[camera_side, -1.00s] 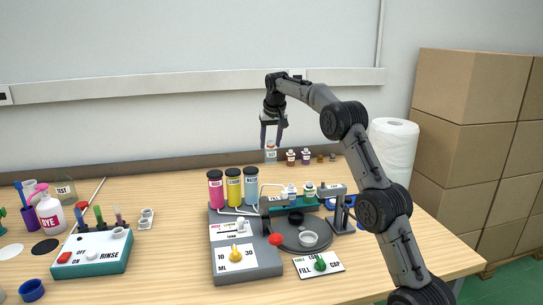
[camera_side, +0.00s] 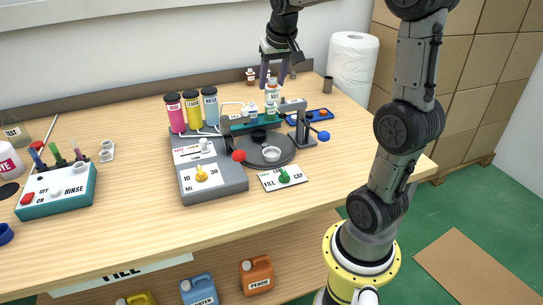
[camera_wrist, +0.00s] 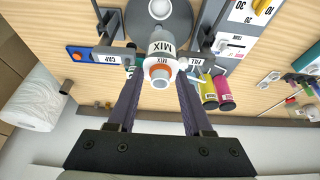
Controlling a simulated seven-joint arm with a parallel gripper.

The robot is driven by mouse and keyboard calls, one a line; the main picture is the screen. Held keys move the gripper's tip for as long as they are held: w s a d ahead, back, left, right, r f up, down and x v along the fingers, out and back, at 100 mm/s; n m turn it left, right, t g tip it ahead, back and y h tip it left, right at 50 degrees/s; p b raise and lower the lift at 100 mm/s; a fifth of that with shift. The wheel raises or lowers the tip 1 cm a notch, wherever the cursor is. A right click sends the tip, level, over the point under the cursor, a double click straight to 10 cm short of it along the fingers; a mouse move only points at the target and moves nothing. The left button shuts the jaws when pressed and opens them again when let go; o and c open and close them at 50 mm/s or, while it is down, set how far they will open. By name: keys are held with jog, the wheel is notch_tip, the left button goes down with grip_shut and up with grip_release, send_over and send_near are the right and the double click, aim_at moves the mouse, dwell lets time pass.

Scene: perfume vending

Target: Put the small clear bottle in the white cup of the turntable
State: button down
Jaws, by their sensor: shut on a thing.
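My gripper (camera_side: 272,78) is shut on the small clear bottle (camera_side: 272,95), which has a white label and is held upright above the back of the dispensing station. The dark round turntable (camera_side: 262,160) lies in front of and below the bottle. Its white cup (camera_side: 272,154) is near the turntable's front and looks empty. In the wrist view, the white cup (camera_wrist: 159,9) shows past the bottle, at the top edge.
A grey control box (camera_side: 212,180) with pink, yellow and blue canisters stands left of the turntable. A cap post (camera_side: 303,128) with a blue knob stands at its right. A teal rinse box (camera_side: 58,190) is at the left. A paper roll (camera_side: 352,65) stands at the back right.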

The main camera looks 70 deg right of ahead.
jog(key=s+a+f, duration=0.5)
jog(key=s+a, duration=0.1)
jog(key=s, duration=0.3)
jog(key=shift+w+d+f, duration=1.35)
jog(key=shift+w+f, duration=0.35)
jog(key=shift+f, duration=0.55)
jog(key=shift+w+d+f, duration=1.35)
jog(key=shift+w+f, duration=0.35)
jog(key=shift+f, duration=0.5)
jog(key=shift+w+d+f, duration=1.35)
jog(key=shift+w+f, duration=0.35)
jog(key=shift+f, duration=0.55)
jog(key=shift+f, duration=0.1)
jog(key=shift+c, duration=1.6)
grip_release()
